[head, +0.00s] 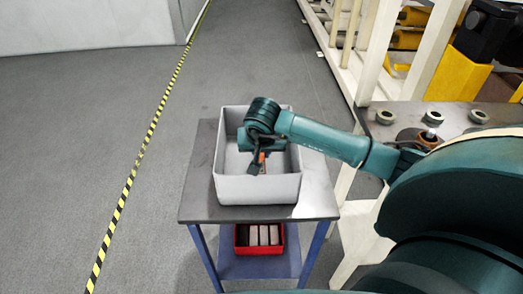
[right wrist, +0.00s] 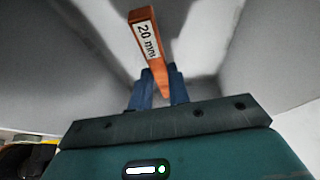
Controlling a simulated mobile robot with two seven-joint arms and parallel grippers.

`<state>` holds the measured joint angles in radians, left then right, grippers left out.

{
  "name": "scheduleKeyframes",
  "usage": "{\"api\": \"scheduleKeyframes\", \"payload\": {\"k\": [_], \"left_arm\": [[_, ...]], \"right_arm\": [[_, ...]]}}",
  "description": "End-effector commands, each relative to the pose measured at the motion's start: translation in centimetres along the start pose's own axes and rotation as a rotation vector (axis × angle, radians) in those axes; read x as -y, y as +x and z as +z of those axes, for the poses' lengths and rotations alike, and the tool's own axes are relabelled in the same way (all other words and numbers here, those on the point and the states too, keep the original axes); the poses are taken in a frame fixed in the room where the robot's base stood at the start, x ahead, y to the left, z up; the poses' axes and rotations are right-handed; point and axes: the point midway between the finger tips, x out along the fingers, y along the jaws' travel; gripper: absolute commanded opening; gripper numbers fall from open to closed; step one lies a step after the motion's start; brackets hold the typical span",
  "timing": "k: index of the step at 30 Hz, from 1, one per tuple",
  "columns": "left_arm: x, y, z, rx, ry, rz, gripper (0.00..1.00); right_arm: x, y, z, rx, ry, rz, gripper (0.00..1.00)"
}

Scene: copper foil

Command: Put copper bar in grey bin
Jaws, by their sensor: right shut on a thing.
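The copper bar (right wrist: 151,45) is an orange-brown bar with a white "20 mm" label. My right gripper (right wrist: 158,90) is shut on it, and the bar sticks out beyond the fingers. In the head view the copper bar (head: 262,157) shows as a small orange piece. The right gripper (head: 256,162) points down inside the grey bin (head: 258,190), an open box on a small table. The bin's walls surround the bar in the right wrist view. I cannot tell whether the bar touches the bin floor. My left gripper is not in view.
The bin stands on a grey-topped table (head: 200,205) with blue legs. A red tray (head: 259,249) with several bars sits on its lower shelf. At right, a bench (head: 400,122) carries several metal rings, by a white frame (head: 429,50). The floor at left is open.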

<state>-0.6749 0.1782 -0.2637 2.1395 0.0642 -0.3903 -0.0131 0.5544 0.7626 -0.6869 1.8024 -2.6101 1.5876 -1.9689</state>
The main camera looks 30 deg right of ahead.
Motion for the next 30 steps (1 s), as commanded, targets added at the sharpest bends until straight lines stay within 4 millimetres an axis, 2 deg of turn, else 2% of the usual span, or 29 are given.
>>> {"api": "scheduleKeyframes", "payload": {"k": [7,14,15,21,30], "left_arm": [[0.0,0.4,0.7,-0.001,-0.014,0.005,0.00],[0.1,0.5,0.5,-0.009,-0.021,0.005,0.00],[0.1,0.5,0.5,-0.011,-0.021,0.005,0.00],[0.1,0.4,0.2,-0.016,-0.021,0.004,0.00],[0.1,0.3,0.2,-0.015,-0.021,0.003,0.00]], "right_arm": [[0.0,0.7,0.2,-0.003,0.000,-0.001,0.00],[-0.1,1.2,0.6,0.001,-0.001,0.003,0.00],[-0.1,1.4,0.8,0.005,-0.003,0.005,0.21],[-0.1,1.5,0.9,0.008,-0.003,0.008,0.37],[-0.1,1.4,0.9,0.008,-0.003,0.008,0.40]]}}
